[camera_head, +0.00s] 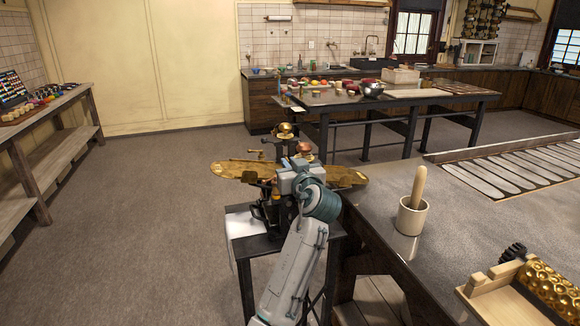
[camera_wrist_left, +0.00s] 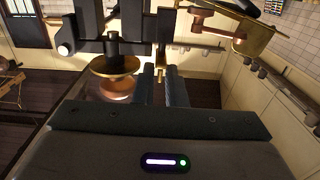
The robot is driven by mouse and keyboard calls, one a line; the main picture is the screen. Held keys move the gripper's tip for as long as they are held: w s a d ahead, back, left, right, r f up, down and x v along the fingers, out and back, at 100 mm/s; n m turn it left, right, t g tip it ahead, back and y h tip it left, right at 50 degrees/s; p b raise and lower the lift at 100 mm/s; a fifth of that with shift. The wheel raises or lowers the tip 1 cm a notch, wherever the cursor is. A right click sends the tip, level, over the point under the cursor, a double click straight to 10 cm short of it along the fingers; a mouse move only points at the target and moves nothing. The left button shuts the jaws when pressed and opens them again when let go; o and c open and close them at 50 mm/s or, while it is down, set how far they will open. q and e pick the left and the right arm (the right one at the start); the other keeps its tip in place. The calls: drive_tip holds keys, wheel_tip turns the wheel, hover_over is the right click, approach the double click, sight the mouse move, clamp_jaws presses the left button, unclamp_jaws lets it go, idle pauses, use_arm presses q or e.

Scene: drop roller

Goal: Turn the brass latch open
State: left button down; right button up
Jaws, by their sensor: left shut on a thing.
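The drop roller is a black machine (camera_head: 262,212) with long brass trays (camera_head: 235,170) and a brass cup-like part on top (camera_head: 286,130). It stands on a small dark stand (camera_head: 338,238). My left gripper (camera_wrist_left: 162,88) is shut at the machine, and its arm hides part of the roller in the head view. In the left wrist view its two dark fingers close around a narrow brass piece (camera_wrist_left: 160,70), which appears to be the latch. The latch cannot be made out in the head view. My right gripper is not in view.
A grey counter (camera_head: 465,225) lies close on the right, with a mortar and pestle (camera_head: 411,217) and a wooden tray holding a brass roller (camera_head: 550,285). A work table (camera_head: 425,94) stands behind. Open floor (camera_head: 130,225) lies to the left.

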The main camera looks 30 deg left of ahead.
use_arm(q)
drive_tip(key=c, duration=1.6)
unclamp_jaws()
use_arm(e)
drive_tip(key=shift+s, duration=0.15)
